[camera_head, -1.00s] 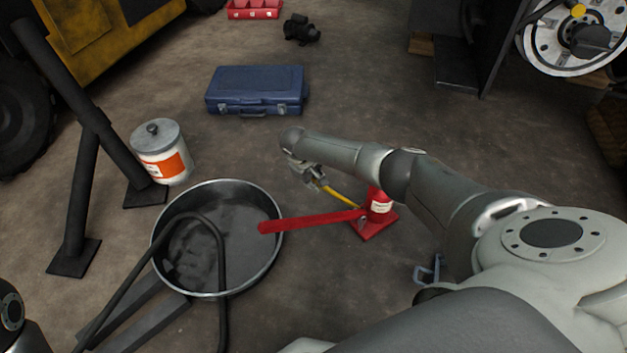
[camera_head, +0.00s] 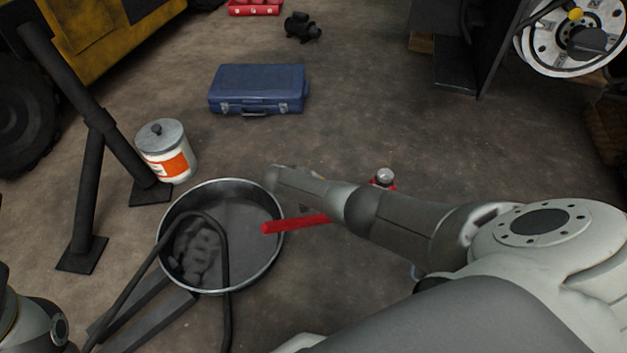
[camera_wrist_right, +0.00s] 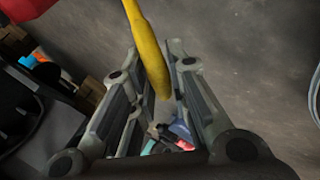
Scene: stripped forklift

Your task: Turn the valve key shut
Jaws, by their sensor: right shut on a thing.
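The red bottle jack (camera_head: 384,184) stands on the floor, largely hidden behind my right arm in the head view; a red piece shows at the top left of the right wrist view (camera_wrist_right: 25,8). Its long red handle (camera_head: 295,224) reaches left over the pan rim. The yellow valve key (camera_wrist_right: 148,45) comes down between the fingers of my right gripper (camera_wrist_right: 153,62) in the right wrist view. The right gripper is shut on it. In the head view my forearm hides the key and most of that gripper. My left arm shows at the lower left, its gripper out of sight.
A round metal pan (camera_head: 240,255) with a black hose (camera_head: 226,290) lies left of the jack. A white canister (camera_head: 166,150), black stand (camera_head: 100,125) and blue case (camera_head: 257,89) stand beyond. The floor right of the case is clear.

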